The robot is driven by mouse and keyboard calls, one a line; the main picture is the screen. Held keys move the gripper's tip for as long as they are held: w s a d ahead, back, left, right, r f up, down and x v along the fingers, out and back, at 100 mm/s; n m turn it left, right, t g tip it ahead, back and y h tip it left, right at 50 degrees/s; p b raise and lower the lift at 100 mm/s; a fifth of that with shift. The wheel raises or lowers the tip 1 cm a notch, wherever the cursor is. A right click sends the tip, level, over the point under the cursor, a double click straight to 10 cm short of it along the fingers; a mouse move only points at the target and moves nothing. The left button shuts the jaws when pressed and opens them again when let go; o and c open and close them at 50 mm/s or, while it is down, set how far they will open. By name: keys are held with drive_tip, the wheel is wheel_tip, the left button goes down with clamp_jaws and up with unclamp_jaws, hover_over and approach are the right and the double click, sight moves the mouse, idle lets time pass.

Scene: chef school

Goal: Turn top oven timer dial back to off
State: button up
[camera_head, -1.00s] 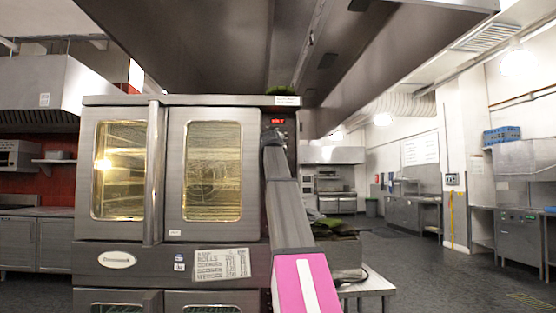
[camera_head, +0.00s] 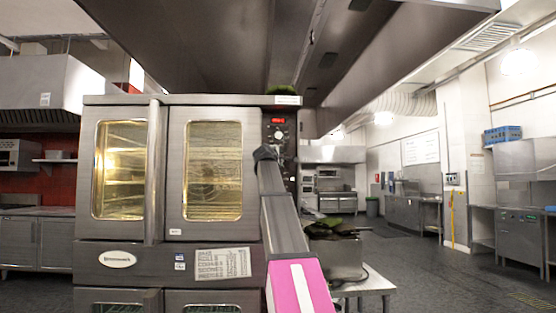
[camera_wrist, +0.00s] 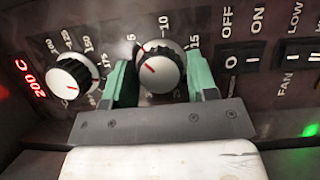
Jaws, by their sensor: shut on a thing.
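The timer dial (camera_wrist: 163,70), a silver knob with a red pointer line, sits on the dark control panel in the wrist view. Numbers 5, 10 and 15 run around it. Its red line points left and slightly up, below the 5. My gripper (camera_wrist: 160,82) has its green fingers on both sides of the dial and is shut on it. In the head view my arm hides the gripper and this dial. The top oven (camera_head: 213,170) stands with its lit glass doors shut, its control panel (camera_head: 279,124) at its right edge.
The temperature dial (camera_wrist: 72,78) and the red 200 C display (camera_wrist: 30,78) lie left of the timer dial in the wrist view. The power switch (camera_wrist: 242,62) and the fan switch (camera_wrist: 300,54) lie right. A metal table (camera_head: 366,288) stands right of the oven.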

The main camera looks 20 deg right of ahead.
drive_tip(key=n+t, duration=0.1)
drive_tip(key=n, duration=0.3)
drive_tip(key=n+t, duration=0.2)
drive_tip(key=n, duration=0.2)
drive_tip(key=n+t, duration=0.1)
drive_tip(key=n, duration=0.2)
drive_tip(key=shift+w+d+n+y, duration=0.1)
drive_tip(key=shift+w+n+y, duration=0.05)
drive_tip(key=shift+n+y, duration=0.25)
drive_tip(key=shift+n+t, duration=0.3)
drive_tip(key=shift+n, duration=0.1)
drive_tip(key=o, duration=0.7)
drive_tip(key=shift+o, duration=0.4)
drive_tip(key=shift+f, duration=0.15)
drive_tip(key=v, duration=1)
drive_tip(key=shift+s, duration=0.4)
